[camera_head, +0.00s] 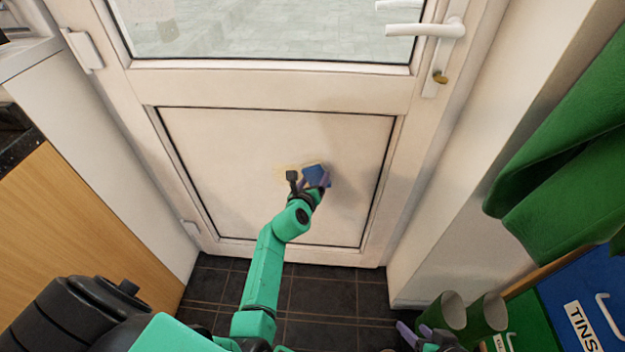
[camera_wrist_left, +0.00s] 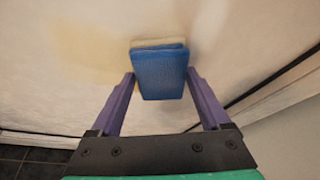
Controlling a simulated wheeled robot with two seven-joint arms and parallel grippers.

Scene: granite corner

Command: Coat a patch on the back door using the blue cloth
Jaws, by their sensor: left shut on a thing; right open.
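The white back door (camera_head: 230,150) stands ahead, with a framed lower panel. A faint yellowish patch (camera_head: 282,172) shows on that panel, just left of the blue cloth (camera_head: 316,175). The patch also shows as a pale yellow area in the left wrist view (camera_wrist_left: 92,75). My left gripper (camera_head: 322,183) is shut on the blue cloth, a folded pad between the purple fingers (camera_wrist_left: 159,85). The cloth is at the panel; I cannot tell for certain whether it touches. My right gripper (camera_head: 422,336) is open and low at the bottom right, partly cut off.
The door has a white handle (camera_head: 428,30) and a key in the lock. A wooden cabinet (camera_head: 80,220) stands at left. Green boots (camera_head: 486,316), a blue "TINS" bin (camera_head: 590,290) and a hanging green cloth (camera_head: 560,150) are at right. Dark floor tiles (camera_head: 325,295) lie below the door.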

